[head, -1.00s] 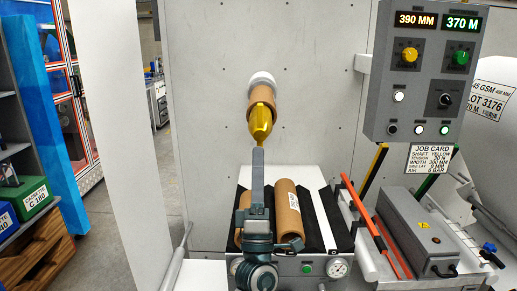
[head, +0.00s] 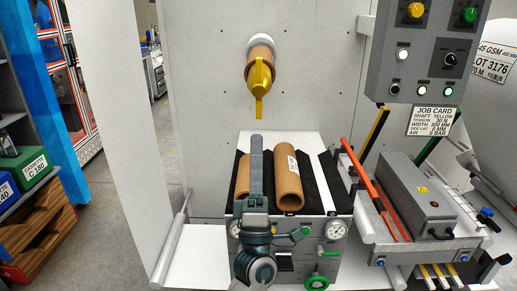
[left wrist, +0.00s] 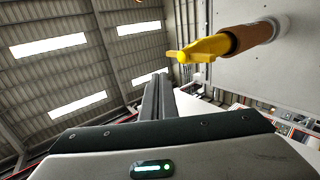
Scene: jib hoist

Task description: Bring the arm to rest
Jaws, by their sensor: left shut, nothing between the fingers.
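My left arm comes up from the bottom of the head view, and its gripper (head: 256,150) points away from me in front of the cardboard cores. It is shut and empty. In the left wrist view the shut fingers (left wrist: 158,95) point up towards the roof. A yellow shaft end (head: 260,82) sticks out of a brown core (head: 261,53) on the white wall panel. It also shows in the left wrist view (left wrist: 205,48), apart from the fingers. My right gripper does not show.
Two brown cores (head: 287,183) lie on a black rack on the grey unit with a gauge (head: 335,229). A grey control box (head: 428,45) hangs at upper right above a job card (head: 431,121). A red bar (head: 371,190) and a grey housing (head: 416,195) stand at right.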

